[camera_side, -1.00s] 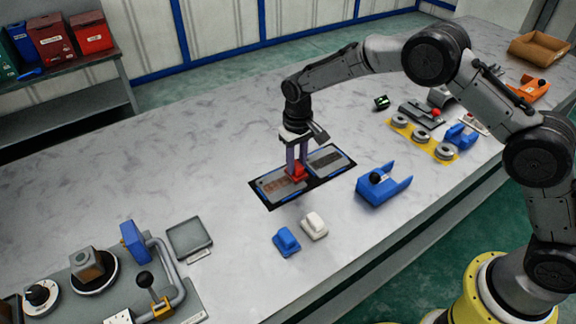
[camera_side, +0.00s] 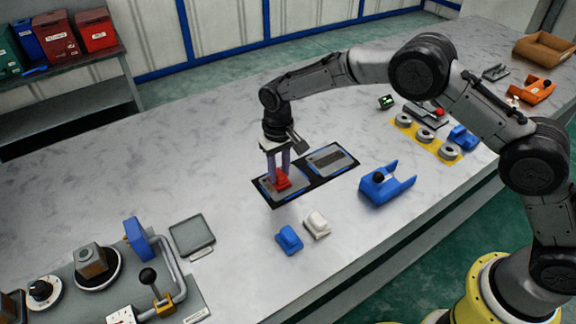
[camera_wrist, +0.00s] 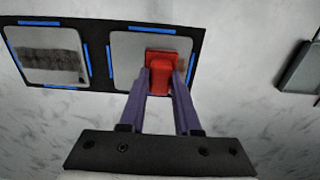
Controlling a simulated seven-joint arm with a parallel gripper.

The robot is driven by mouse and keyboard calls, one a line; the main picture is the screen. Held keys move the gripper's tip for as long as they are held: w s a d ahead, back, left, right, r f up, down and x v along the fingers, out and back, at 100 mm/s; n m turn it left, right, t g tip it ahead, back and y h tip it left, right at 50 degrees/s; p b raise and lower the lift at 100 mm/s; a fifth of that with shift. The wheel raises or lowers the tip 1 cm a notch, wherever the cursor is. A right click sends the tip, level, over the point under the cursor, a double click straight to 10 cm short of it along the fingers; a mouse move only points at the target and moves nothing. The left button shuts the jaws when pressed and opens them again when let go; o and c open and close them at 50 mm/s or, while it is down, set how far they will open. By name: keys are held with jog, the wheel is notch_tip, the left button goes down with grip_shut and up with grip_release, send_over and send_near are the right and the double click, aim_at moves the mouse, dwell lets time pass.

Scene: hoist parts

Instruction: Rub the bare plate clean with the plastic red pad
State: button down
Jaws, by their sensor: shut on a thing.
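My gripper (camera_side: 279,177) is shut on the red pad (camera_side: 282,184) and holds it down over the left plate of a pair in the side view. In the wrist view the pad (camera_wrist: 161,62) sits between my purple fingertips (camera_wrist: 161,78), over the plate (camera_wrist: 126,50) on the right there. That plate looks mostly plain grey, with a faint reddish-brown patch beside the pad; the part under the pad is hidden. The other plate (camera_wrist: 52,68) carries a broad dark smear and also shows in the side view (camera_side: 330,158). I cannot tell whether the pad presses firmly.
Both plates lie on a black mat (camera_wrist: 97,30) with blue edge marks. A blue block (camera_side: 289,239) and a white block (camera_side: 317,224) lie in front. A blue forked holder (camera_side: 386,186) stands to the right, and a grey tray (camera_side: 192,235) to the left.

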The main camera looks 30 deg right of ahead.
jog(key=a, duration=0.5)
notch_tip(320, 180, up, 8)
jog(key=shift+d, duration=0.15)
dwell(0.5)
dwell(0.4)
